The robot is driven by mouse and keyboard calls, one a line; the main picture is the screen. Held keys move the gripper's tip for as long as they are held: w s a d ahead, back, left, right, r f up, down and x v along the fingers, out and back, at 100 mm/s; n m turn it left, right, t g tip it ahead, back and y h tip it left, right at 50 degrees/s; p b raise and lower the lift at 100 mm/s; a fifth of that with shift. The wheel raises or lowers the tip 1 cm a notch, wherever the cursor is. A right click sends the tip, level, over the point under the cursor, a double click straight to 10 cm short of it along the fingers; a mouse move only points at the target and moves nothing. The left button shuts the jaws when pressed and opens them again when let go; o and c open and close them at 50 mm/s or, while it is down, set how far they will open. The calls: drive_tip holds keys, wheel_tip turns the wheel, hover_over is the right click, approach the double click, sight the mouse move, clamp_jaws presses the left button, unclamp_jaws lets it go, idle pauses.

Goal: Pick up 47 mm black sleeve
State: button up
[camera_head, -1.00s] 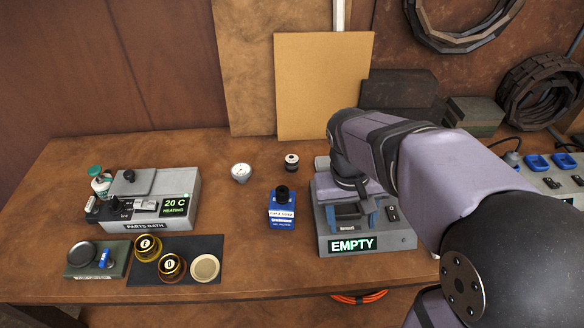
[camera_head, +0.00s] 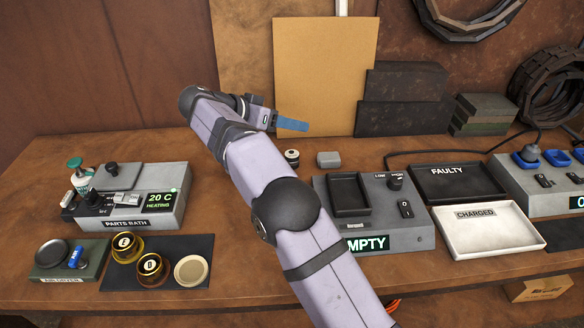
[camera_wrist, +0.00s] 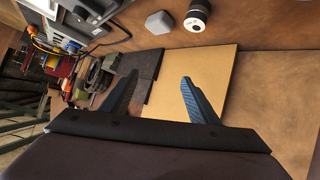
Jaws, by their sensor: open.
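I cannot pick out the 47 mm black sleeve for certain. A small black-and-white cylinder (camera_head: 292,158) stands on the bench behind my arm; the wrist view shows a cylinder with a dark body and white end (camera_wrist: 196,14), which looks like the same one. The black round piece on a blue block, seen earlier at mid-bench, is hidden behind my arm now. My gripper (camera_head: 291,124) is up over the back of the bench, in front of the tan board. In the wrist view its two blue fingers (camera_wrist: 158,80) are apart with nothing between them.
A grey rounded block (camera_head: 328,159) stands beside the cylinder. The parts bath (camera_head: 140,205) and a dark mat (camera_head: 200,250) are at left. The EMPTY station (camera_head: 405,238), FAULTY tray (camera_head: 493,192) and CHARGED tray (camera_head: 523,241) are at right. The tan board (camera_head: 318,60) rises behind.

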drive_tip(key=a+m+b, duration=0.1)
drive_tip(key=a+m, duration=0.1)
drive_tip(key=a, duration=0.1)
drive_tip(key=t+h, duration=0.1)
approach(286, 157)
drive_tip(key=shift+m, duration=0.3)
drive_tip(key=x, duration=0.5)
drive_tip(key=shift+s+f+b, duration=0.15)
drive_tip(key=shift+f+b, duration=0.2)
drive_tip(key=shift+p+x, duration=1.45)
drive_tip(key=shift+x, duration=2.3)
drive_tip(key=shift+r, duration=0.2)
drive_tip(key=shift+c, duration=0.2)
drive_tip(key=c, duration=1.1)
drive_tip(key=shift+r, duration=0.1)
clamp_jaws()
